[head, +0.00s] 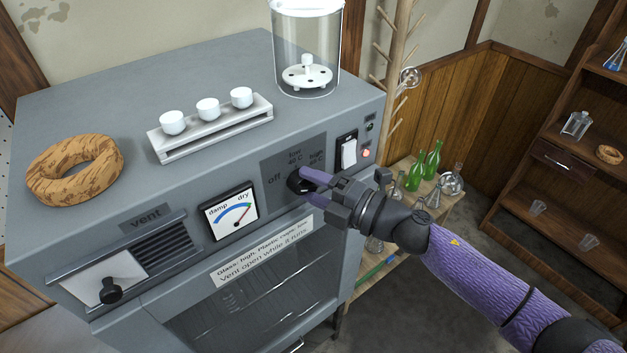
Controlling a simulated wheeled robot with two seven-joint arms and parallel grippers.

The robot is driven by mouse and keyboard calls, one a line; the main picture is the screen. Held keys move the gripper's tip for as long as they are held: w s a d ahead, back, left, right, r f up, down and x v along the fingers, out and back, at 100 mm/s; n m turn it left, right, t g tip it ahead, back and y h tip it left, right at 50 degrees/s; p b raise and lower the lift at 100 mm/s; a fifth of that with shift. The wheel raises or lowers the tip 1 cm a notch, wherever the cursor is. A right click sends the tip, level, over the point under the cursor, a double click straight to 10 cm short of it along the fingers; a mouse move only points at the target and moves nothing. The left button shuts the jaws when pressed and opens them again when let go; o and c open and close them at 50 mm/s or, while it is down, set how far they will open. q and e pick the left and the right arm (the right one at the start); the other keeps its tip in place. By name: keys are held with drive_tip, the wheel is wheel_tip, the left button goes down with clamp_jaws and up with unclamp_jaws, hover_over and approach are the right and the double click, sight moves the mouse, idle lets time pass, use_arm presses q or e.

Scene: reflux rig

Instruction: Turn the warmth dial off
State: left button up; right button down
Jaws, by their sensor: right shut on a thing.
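The warmth dial (296,184) is a black knob on a dark panel at the right of the grey oven's front (85,255). The panel is marked "off" to the left, "low 40 C" above and "high 80 C" to the upper right. My right gripper (308,187) is shut on the dial, its fingers reaching in from the right. The fingers hide part of the knob, so I cannot tell where it points. My left gripper is not in view.
A damp/dry gauge (231,213) and the vent slider knob (111,290) are to the left. A cork ring (75,169), a rack of white cups (211,127) and a glass jar (307,45) stand on top.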

idle(0.5)
drive_tip(key=shift+c, duration=0.5)
unclamp_jaws()
drive_tip(key=b+v, duration=0.2)
drive_tip(key=v, duration=0.8)
drive_tip(key=shift+w, duration=0.1)
